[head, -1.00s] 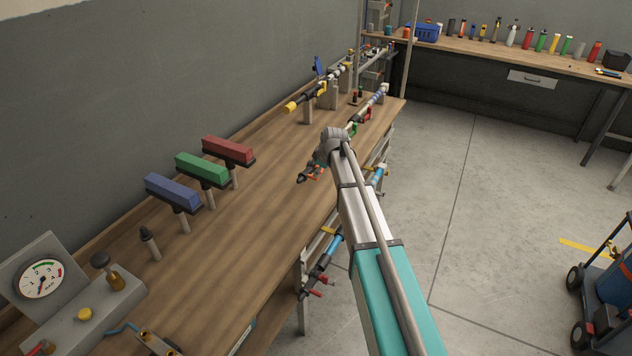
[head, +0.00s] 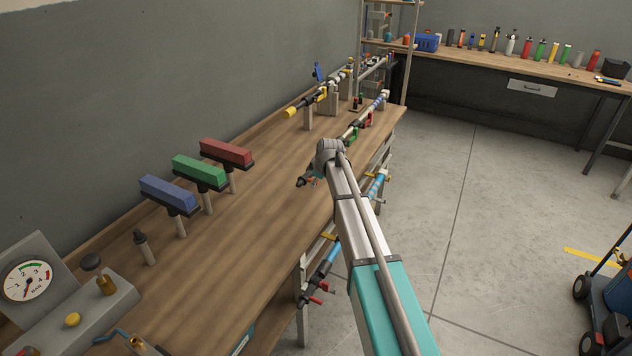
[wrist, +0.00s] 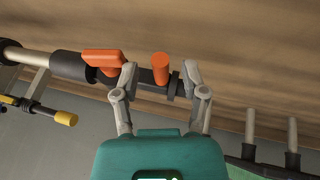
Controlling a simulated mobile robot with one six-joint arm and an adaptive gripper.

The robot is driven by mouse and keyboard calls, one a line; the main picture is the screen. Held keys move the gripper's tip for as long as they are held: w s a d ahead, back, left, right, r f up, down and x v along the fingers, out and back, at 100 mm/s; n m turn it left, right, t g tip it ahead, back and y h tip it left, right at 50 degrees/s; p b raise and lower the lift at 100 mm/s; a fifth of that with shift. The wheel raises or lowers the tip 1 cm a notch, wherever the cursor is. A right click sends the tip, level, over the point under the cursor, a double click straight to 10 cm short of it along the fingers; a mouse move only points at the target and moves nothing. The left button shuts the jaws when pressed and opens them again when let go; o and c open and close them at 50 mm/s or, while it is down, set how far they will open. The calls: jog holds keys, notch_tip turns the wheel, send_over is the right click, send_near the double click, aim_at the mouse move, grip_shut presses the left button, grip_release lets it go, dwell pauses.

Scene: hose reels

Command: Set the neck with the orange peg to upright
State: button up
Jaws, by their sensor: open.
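The orange peg (wrist: 161,69) stands out from a dark neck (wrist: 145,77) at the end of a hose lance, in the wrist view. Its exact lean is hard to tell from this angle. An orange lever (wrist: 102,59) sits farther left on the lance, beside a black sleeve (wrist: 70,65). My gripper (wrist: 161,76) is open, with one finger on each side of the peg. I see no clear contact with it. In the head view the lance's dark tip (head: 303,182) shows past my wrist over the bench; my arm hides most of the rest.
The wooden bench (head: 245,215) has clear top left of my arm. Blue (head: 168,193), green (head: 199,171) and red (head: 226,152) blocks stand on posts there. A yellow-ended lance (head: 292,112) rests farther back. A gauge box (head: 40,290) is at the near left.

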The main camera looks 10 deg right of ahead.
grip_shut()
jog(key=shift+a+r, duration=0.15)
jog(key=shift+a, duration=0.05)
dwell(0.4)
